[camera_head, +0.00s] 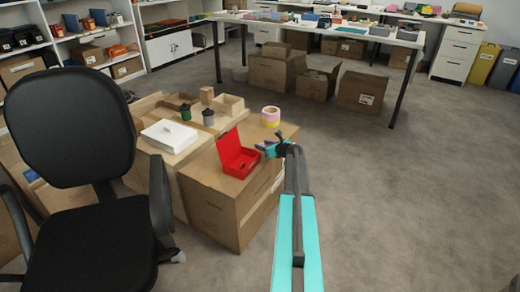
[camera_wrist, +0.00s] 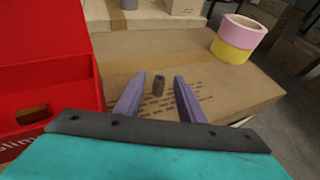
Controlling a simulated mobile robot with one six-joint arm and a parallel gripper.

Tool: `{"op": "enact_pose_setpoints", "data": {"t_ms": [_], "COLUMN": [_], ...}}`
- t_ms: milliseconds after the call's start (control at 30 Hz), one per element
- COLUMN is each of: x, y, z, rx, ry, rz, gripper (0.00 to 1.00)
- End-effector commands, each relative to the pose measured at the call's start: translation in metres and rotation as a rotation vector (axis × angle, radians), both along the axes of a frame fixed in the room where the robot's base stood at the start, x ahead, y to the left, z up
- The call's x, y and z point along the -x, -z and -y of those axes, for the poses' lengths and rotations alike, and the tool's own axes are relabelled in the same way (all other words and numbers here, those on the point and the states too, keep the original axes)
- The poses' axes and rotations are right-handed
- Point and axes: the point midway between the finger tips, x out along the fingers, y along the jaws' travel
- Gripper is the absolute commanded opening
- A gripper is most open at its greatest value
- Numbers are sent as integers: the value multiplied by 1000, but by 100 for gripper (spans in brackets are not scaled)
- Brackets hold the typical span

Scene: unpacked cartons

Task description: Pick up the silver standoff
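A small grey-brown cylinder, which looks like the standoff (camera_wrist: 158,85), stands upright on a cardboard carton top in the wrist view. I cannot make it out in the head view. My gripper (camera_wrist: 155,90) is open, with its two purple fingers apart. The cylinder shows between the fingertips, seemingly just beyond them, and nothing is held. In the head view my gripper (camera_head: 265,149) is at the carton's top, just right of the red box. The fingers are small there.
An open red box (camera_head: 238,160) stands left of my gripper on the carton (camera_head: 215,205). A pink and yellow tape roll (camera_head: 270,117) stands behind. A white box (camera_head: 169,136) and dark containers are farther left. An office chair (camera_head: 75,130) fills the left. Floor at right is clear.

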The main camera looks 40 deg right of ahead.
Motion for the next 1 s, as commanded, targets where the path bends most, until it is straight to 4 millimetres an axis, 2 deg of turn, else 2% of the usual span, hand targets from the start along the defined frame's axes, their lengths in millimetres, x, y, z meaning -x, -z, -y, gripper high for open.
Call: {"op": "enact_pose_setpoints", "data": {"t_ms": [267, 500, 1000], "x": [0, 0, 0], "y": [0, 0, -5], "z": [0, 0, -1], "rx": [0, 0, 0], "ry": [0, -1, -1], "rz": [0, 0, 0], "gripper": [36, 0, 0]}}
